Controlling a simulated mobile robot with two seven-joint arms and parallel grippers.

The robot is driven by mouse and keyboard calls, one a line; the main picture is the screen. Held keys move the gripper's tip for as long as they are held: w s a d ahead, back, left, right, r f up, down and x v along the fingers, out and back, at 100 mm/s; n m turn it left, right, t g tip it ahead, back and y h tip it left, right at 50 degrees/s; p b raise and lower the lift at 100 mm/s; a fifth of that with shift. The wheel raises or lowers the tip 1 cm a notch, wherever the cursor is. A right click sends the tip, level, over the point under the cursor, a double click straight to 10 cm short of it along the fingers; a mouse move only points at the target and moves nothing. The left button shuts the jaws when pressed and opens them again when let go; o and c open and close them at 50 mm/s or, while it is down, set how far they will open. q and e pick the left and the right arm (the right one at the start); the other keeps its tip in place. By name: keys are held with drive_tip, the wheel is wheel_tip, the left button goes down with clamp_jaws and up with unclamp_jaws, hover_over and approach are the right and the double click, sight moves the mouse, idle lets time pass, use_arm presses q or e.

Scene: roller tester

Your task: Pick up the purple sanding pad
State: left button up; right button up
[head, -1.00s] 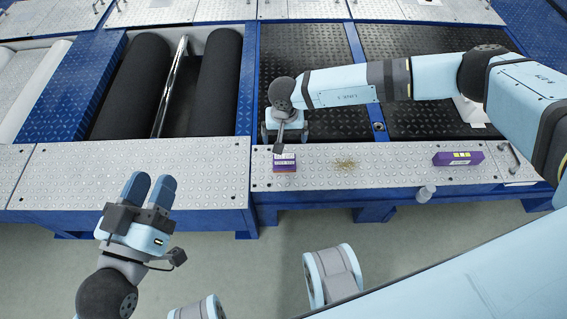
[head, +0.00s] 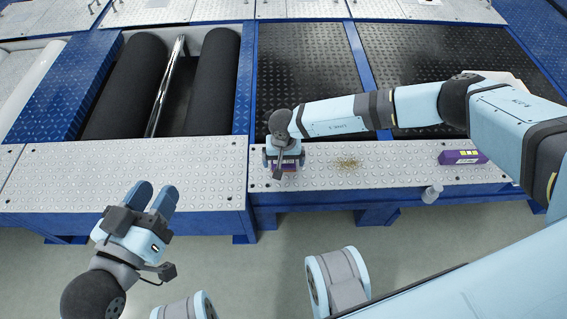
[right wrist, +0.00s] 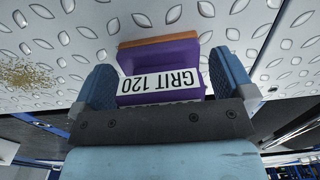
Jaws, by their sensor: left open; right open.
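The purple sanding pad with a white "GRIT 120" label and an orange-brown edge shows in the right wrist view (right wrist: 163,55). In the head view, only part of the pad (head: 285,168) shows beneath my right gripper (head: 283,160). It lies on the dotted metal ledge (head: 400,160). In the right wrist view, the open fingers of my right gripper (right wrist: 165,80) stand on either side of the pad, with a small gap visible at the right finger. My left gripper (head: 153,198) is open and empty, in front of the ledge.
A longer purple box (head: 463,157) lies on the right of the ledge. A patch of yellowish grains (head: 347,163) is between it and the pad. A pale cylindrical object (head: 432,193) is at the ledge's front edge. Black rollers (head: 128,85) are behind the ledge at left.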

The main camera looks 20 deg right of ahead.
drive_tip(key=shift+r, duration=0.1)
drive_tip(key=c, duration=0.9)
use_arm(q)
drive_tip(key=shift+r, duration=0.1)
use_arm(e)
drive_tip(key=shift+r, duration=0.15)
use_arm(q)
wheel_tip(320, 180, up, 8)
drive_tip(key=n+t+p, duration=0.1)
drive_tip(key=t+p, duration=0.2)
drive_tip(key=p, duration=0.3)
drive_tip(key=shift+s+a+r+p, duration=0.2)
drive_tip(key=shift+s+p, duration=0.15)
use_arm(e)
wheel_tip(320, 180, up, 20)
drive_tip(key=shift+f, duration=0.1)
